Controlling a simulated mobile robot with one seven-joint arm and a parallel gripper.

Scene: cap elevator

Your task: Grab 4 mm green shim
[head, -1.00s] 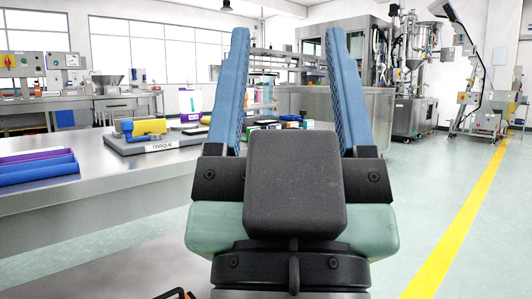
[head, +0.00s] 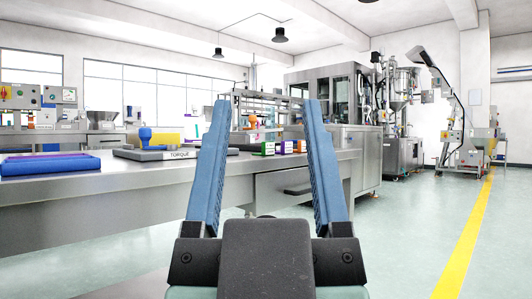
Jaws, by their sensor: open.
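My gripper (head: 267,104) is open and empty, its two blue fingers pointing away from me and up in the middle of the head view. Between the fingers, beyond them on the steel bench (head: 120,194), stands a small box with a green edge (head: 264,149). It may be the green shim or its holder; it is too small to tell, and no size marking can be read. The fingers are well short of it and touch nothing.
Small purple-edged (head: 285,147) and orange-edged (head: 300,146) boxes stand beside the green one. Open floor (head: 405,220) lies to the right.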

